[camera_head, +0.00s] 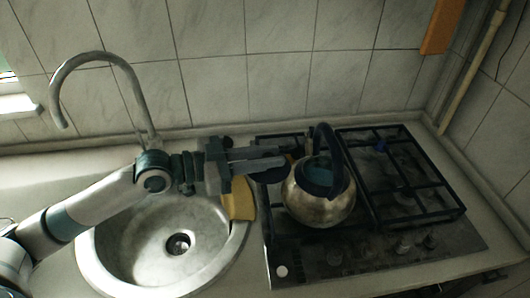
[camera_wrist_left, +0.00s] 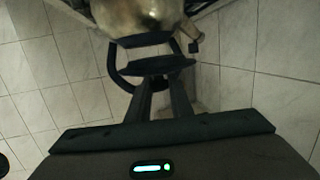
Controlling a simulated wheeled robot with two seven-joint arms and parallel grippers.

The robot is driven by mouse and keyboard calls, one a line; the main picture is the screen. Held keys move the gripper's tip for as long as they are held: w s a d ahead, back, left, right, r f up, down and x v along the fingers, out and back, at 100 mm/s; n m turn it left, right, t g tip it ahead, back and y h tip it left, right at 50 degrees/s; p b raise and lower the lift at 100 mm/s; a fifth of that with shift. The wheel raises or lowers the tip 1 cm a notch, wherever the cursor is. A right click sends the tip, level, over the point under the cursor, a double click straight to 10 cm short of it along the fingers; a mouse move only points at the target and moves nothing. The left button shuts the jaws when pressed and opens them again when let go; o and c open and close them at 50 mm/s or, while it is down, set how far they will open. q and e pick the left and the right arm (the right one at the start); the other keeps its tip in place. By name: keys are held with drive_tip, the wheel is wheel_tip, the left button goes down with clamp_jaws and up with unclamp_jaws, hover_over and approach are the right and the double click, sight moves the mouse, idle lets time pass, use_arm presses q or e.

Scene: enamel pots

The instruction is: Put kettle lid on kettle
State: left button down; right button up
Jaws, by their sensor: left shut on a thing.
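The kettle (camera_head: 318,205) is a worn metal pot with a dark arched handle (camera_head: 333,150) and a dark blue-green top. It stands upright on the left part of the stove. My left gripper (camera_head: 282,163) comes in from the left, just beside the kettle's top. It is shut on a dark, flat piece that appears to be the kettle lid (camera_head: 270,175), held left of the handle. In the left wrist view the lid (camera_wrist_left: 162,66) shows at the fingertips, close to the kettle body (camera_wrist_left: 145,15); whether they touch is unclear. My right gripper is out of view.
A round sink (camera_head: 110,258) with a curved tap (camera_head: 98,57) lies to the left. A yellow cloth or sponge (camera_head: 240,200) sits at the sink's right edge. The black stove grate (camera_head: 425,180) right of the kettle is clear. A tiled wall stands behind.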

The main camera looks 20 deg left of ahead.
use_arm(q)
drive_tip(key=shift+p+x, duration=0.45)
drive_tip(key=shift+x, duration=0.8)
drive_tip(key=shift+w+d+f+p, duration=0.15)
drive_tip(key=shift+w+d+p, duration=0.05)
drive_tip(key=shift+d, duration=0.45)
drive_tip(key=shift+w+d+f+p, duration=0.15)
drive_tip(key=shift+d+p, duration=0.05)
drive_tip(key=shift+d, duration=0.4)
drive_tip(key=shift+w+d+f+p, duration=0.15)
drive_tip(key=shift+w+d+p, duration=0.05)
drive_tip(key=shift+d, duration=0.45)
drive_tip(key=s+p+x, duration=0.1)
drive_tip(key=x, duration=0.6)
drive_tip(key=shift+d+p, duration=0.35)
drive_tip(key=shift+d, duration=0.05)
drive_tip(key=shift+f, duration=0.1)
drive_tip(key=c, duration=1.5)
unclamp_jaws()
